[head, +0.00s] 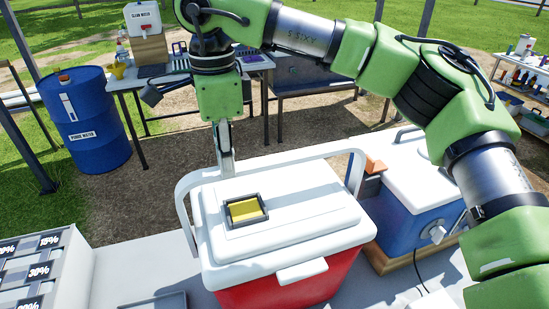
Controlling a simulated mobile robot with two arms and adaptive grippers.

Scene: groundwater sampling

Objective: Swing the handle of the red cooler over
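The red cooler (300,291) stands on a light table in the lower middle of the head view, its white lid (318,211) closed. Its white handle (290,155) arches across the back of the lid, with one arm at the left side and the other at the back right. My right arm reaches over from the right. My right gripper (226,163) points down at the handle's crossbar, left of its middle. Its fingers look narrow and edge-on, so I cannot tell whether they are closed around the bar. My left gripper is out of view.
A yellow panel in a dark frame (246,209) is on the lid. A blue cooler (405,217) stands close on the right. A compartmented box with percent labels (80,257) is at the left. Behind are a blue barrel (84,120) and a table with equipment.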

